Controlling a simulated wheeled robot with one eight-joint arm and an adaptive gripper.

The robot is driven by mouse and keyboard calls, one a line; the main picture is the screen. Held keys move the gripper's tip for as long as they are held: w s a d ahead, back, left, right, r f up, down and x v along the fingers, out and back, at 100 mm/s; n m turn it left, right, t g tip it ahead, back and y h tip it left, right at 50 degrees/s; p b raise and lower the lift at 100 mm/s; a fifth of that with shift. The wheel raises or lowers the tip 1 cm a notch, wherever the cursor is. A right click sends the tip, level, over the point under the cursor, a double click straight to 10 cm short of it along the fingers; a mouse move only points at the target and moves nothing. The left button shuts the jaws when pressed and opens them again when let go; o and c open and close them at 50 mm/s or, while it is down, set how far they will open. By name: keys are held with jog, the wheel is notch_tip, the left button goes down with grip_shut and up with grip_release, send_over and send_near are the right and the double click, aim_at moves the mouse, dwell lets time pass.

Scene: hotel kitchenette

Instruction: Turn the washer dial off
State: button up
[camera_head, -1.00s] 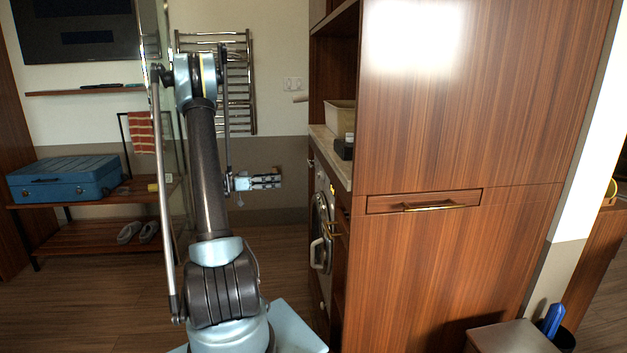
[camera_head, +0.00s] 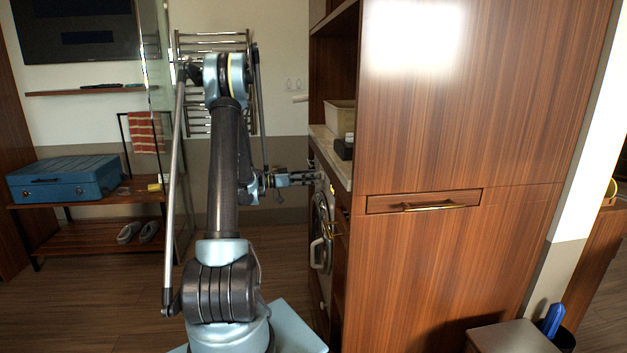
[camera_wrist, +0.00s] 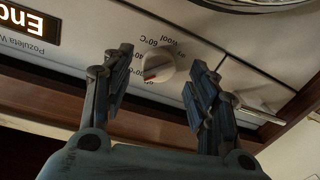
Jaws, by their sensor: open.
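The washer dial (camera_wrist: 158,66) is a round white knob with a red mark in the wrist view, on the washer's white control panel (camera_wrist: 100,30). Printed labels such as "60°C" and "Wool" surround it. My gripper (camera_wrist: 160,80) is open, with one finger on each side of the dial in the picture; I cannot tell if either touches it. In the head view my gripper (camera_head: 312,178) reaches right to the front of the washer (camera_head: 320,230), whose round door shows. The dial is too small or hidden to make out there.
A lit display (camera_wrist: 28,22) reading "End" sits left of the dial. A counter (camera_head: 330,155) with a beige bin (camera_head: 340,117) lies above the washer. A tall wooden cabinet (camera_head: 450,270) stands at right. A glass panel (camera_head: 165,120) stands left of my arm.

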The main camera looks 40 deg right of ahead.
jog(key=shift+x, duration=0.95)
jog(key=c, duration=1.1)
jog(key=shift+o, duration=0.2)
jog(key=shift+n, duration=0.4)
jog(key=shift+w+r+n+y, duration=0.1)
jog(key=shift+n+y, duration=0.05)
jog(key=shift+n, duration=1.8)
jog(key=shift+w+r+n+y, duration=0.1)
jog(key=shift+n+y, duration=0.05)
jog(key=shift+n, duration=1.8)
